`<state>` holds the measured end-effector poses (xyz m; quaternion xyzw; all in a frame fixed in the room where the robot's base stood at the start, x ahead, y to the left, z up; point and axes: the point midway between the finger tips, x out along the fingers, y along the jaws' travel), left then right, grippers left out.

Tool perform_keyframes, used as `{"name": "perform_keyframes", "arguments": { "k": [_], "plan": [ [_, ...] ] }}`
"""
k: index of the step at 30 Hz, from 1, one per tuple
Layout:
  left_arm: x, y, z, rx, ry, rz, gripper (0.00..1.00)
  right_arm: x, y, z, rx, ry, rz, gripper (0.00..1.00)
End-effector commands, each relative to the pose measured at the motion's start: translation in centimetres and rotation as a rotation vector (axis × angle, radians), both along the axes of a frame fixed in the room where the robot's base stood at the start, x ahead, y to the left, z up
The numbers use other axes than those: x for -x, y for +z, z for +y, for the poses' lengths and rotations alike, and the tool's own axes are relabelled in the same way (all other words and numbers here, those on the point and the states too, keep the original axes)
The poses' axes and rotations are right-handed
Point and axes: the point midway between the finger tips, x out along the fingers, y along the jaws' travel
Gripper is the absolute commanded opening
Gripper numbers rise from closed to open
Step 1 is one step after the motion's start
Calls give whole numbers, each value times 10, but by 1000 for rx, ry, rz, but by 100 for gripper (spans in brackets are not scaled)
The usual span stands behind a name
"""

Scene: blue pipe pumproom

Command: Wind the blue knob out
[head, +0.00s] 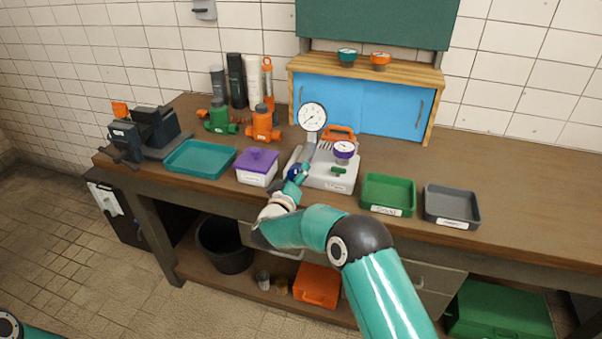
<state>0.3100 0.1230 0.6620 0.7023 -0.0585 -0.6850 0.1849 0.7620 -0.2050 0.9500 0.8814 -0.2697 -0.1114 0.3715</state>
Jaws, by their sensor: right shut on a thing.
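The blue knob (293,172) shows as a small dark blue patch at the left front of a light grey test unit (330,183) on the bench. My right gripper (300,171) reaches in from the front and is shut on the knob. The wrist and fingers hide most of the knob, so its turn and how far it stands out cannot be told. The unit carries a large white dial gauge (312,117), a purple-rimmed gauge (344,149) and a small green handle (339,170). My left gripper is out of view.
A purple-lidded box (257,162) stands close left of the gripper, with a teal tray (200,158) beyond. Green (388,208) and grey (451,221) trays stand right. A vise (146,133) is far left. The bench's right part is clear.

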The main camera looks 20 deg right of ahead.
Motion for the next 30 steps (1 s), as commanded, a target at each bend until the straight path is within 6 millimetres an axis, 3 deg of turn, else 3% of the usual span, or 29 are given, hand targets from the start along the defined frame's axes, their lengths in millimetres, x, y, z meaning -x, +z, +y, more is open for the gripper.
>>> {"name": "perform_keyframes", "arguments": {
  "k": [1, 10, 11, 15, 30],
  "plan": [
    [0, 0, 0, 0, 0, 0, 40, 2, -11, -1, -1, -4, 22, 19],
    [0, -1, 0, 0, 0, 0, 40, 2, -11, -1, 1, -4, 22, 19],
    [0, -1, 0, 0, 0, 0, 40, 2, -11, -1, 1, -4, 22, 56],
    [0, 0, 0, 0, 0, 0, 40, 2, -9, -1, 0, -2, 20, 79],
    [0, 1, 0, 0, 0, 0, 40, 10, -4, 7, 2, 1, 11, 80]
  ]
}}
